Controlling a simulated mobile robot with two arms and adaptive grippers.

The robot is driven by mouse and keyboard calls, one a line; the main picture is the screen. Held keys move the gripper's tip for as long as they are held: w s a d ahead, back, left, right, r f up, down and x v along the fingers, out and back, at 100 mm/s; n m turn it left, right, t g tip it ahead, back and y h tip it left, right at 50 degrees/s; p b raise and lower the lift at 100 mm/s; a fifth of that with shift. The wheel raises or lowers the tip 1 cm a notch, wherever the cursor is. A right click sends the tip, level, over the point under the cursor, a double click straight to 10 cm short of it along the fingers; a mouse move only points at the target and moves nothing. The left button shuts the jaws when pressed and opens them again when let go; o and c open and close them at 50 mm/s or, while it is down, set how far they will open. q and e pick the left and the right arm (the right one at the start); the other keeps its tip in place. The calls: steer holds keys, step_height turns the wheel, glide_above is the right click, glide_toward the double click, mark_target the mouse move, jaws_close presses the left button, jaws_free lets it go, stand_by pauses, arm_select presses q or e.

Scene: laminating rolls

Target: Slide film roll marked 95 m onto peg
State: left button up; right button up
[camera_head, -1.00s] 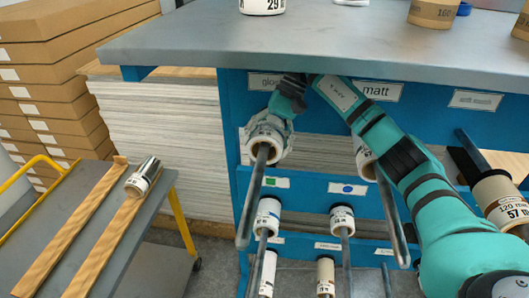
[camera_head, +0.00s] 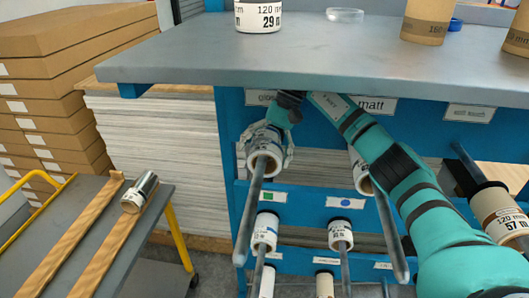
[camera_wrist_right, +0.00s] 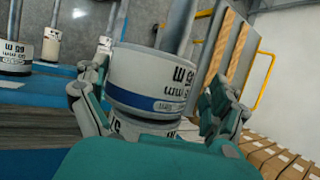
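A white film roll (camera_head: 262,150) is around the upper left peg (camera_head: 252,208), under the partly hidden gloss sign. In the right wrist view this roll (camera_wrist_right: 150,82) has a blue band and an inverted label that I cannot read surely. A second labelled roll (camera_wrist_right: 160,127) shows close behind it on the same peg. My right gripper (camera_head: 270,145) is at the roll, with fingers on both sides. They look spread, with a small gap at the right finger in the wrist view. My left gripper is not in view.
Other pegs hold rolls, including one at upper right (camera_head: 360,170) and two lower ones (camera_head: 265,230) (camera_head: 341,233). A large 57 m roll (camera_head: 498,215) is at far right. A silver roll (camera_head: 139,193) lies on the cart's wooden rails. The grey tabletop (camera_head: 330,62) overhangs the pegs.

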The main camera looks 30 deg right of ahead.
mark_target(242, 254)
steer(key=shift+s+a, duration=0.35)
steer(key=shift+s, duration=0.1)
steer(key=s+a+p, duration=0.1)
steer(key=s, duration=0.1)
steer(key=s+a+p, duration=0.1)
steer(key=s+a, duration=0.1)
steer(key=s, duration=0.1)
steer(key=s+a+p, duration=0.1)
steer(key=s+a, duration=0.1)
steer(key=s, duration=0.1)
steer(key=shift+a+r, duration=0.1)
steer(key=shift+r, duration=0.05)
steer(key=s+a+p, duration=0.3)
steer(key=s, duration=0.2)
steer(key=s+a+p, duration=0.4)
steer(key=s, duration=0.1)
steer(key=s+a+p, duration=0.3)
steer(key=s+p, duration=0.1)
steer(key=s, duration=0.1)
steer(key=shift+s+a, duration=0.25)
steer(key=shift+a, duration=0.05)
steer(key=shift+s+a, duration=0.4)
steer(key=shift+s, duration=0.1)
steer(key=shift+f, duration=0.2)
